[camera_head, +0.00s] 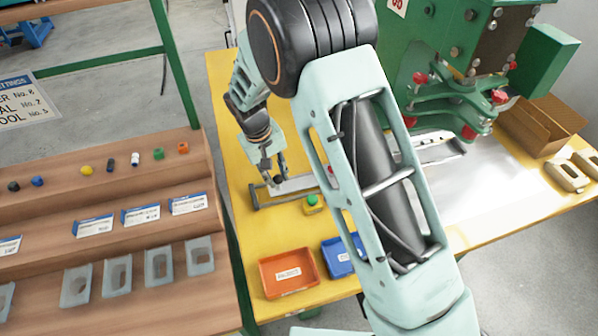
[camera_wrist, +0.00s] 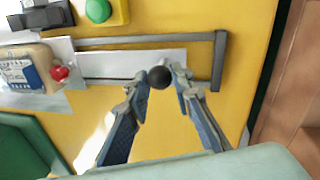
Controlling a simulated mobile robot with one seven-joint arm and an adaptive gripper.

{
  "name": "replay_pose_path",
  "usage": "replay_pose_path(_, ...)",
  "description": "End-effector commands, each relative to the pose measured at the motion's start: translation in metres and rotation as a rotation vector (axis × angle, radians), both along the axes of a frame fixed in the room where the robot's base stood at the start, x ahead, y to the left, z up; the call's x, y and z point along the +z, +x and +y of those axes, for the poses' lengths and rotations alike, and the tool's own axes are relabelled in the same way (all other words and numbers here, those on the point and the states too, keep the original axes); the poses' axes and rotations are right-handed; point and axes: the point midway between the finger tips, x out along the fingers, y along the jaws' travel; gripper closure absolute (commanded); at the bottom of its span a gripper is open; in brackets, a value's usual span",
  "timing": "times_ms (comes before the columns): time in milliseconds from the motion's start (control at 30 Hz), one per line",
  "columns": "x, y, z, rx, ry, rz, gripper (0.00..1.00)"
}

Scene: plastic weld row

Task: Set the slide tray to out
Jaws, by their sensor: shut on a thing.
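The slide tray (camera_wrist: 115,64) is a pale metal plate lying between two grey rails (camera_wrist: 150,40) on the yellow bench. A grey end bar (camera_wrist: 219,62) crosses the rails, with a gap between it and the plate's near end. In the head view the tray (camera_head: 296,184) is partly hidden behind my arm. A black ball knob (camera_wrist: 159,77) sits at the near end of the plate. My gripper (camera_wrist: 160,82) is shut on this knob, with a finger on each side. In the head view my gripper (camera_head: 272,178) is over the outer end of the rails.
A green button on a yellow box (camera_head: 312,204) stands beside the rails. An orange bin (camera_head: 288,273) and a blue bin (camera_head: 341,258) lie in front. A beige block with a blue label (camera_wrist: 28,70) and a red knob (camera_wrist: 60,73) sit farther along. The green press (camera_head: 440,60) stands behind.

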Motion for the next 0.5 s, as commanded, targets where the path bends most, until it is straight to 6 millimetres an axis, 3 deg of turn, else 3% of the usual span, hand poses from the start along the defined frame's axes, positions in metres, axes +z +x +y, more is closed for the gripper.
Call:
replay_pose_path(200, 0.0, -0.01, 0.026, 0.002, 0.002, -0.001, 1.0)
replay_pose_path(500, 0.001, -0.014, 0.036, 0.001, 0.003, -0.001, 1.0)
